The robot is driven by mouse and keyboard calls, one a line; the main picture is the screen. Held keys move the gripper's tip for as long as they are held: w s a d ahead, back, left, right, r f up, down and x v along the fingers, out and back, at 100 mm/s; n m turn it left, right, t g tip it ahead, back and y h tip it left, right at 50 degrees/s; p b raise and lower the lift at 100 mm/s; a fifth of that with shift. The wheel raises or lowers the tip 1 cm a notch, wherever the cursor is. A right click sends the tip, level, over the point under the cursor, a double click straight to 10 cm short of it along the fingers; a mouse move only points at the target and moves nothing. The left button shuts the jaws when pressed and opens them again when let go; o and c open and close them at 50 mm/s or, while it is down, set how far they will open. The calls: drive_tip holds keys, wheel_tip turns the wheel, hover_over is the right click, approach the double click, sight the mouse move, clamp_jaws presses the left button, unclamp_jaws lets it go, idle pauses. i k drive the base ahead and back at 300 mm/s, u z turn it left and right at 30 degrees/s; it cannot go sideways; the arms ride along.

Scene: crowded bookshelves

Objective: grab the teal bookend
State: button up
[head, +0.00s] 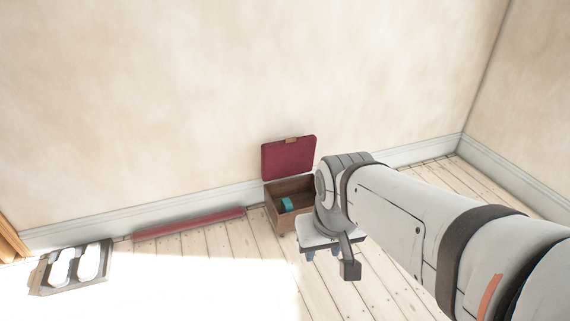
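A small teal object (287,203), which looks like the teal bookend, lies inside an open wooden box (289,222) against the wall. The box's dark red lid (289,157) stands raised at the back. My gripper (322,253) is just right of and in front of the box, at the end of my arm. Its fingers are mostly hidden under the wrist, so I cannot tell whether it is open or shut. The arm hides the right side of the box. The teal object is apart from my gripper.
A long red bar-like object (188,224) lies on the floor along the wall, left of the box. A grey tray-like thing with white rounded shapes (75,266) is at the far left. The wooden floor (225,285) in front is clear.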

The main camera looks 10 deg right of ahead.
sight(286, 205)
drive_tip(key=z, duration=0.2)
drive_tip(key=k, duration=0.15)
drive_tip(key=z, duration=0.35)
drive_tip(key=i, duration=0.5)
drive_tip(key=z, duration=0.55)
drive_tip(key=i, duration=1.45)
drive_tip(key=u, duration=0.5)
drive_tip(key=i, duration=1.15)
drive_tip(key=u, duration=0.95)
